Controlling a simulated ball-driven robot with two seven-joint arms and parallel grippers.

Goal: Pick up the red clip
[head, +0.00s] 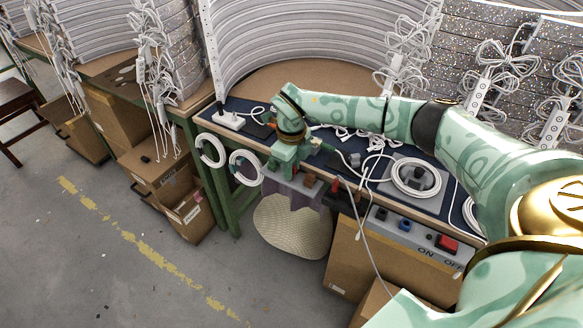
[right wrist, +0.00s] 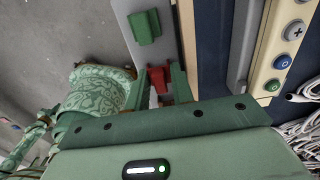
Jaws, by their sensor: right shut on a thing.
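My right gripper (head: 284,168) reaches down to the front edge of the workbench in the head view. In the right wrist view its two green fingers (right wrist: 163,82) stand on either side of the red clip (right wrist: 157,84) and are shut on it. Part of the clip is hidden by the fingers and the gripper body. It cannot be made out clearly in the head view, where the gripper covers that spot. A green clip (right wrist: 144,27) sits on a grey surface just beyond it. My left gripper is not in view.
The blue-topped workbench (head: 243,106) carries a power strip (head: 228,119) and a coiled white cable (head: 416,178). More white coils (head: 246,167) hang at its front left. Below are a pale woven shade (head: 293,226) and cardboard boxes (head: 190,210). The grey floor at left is largely clear.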

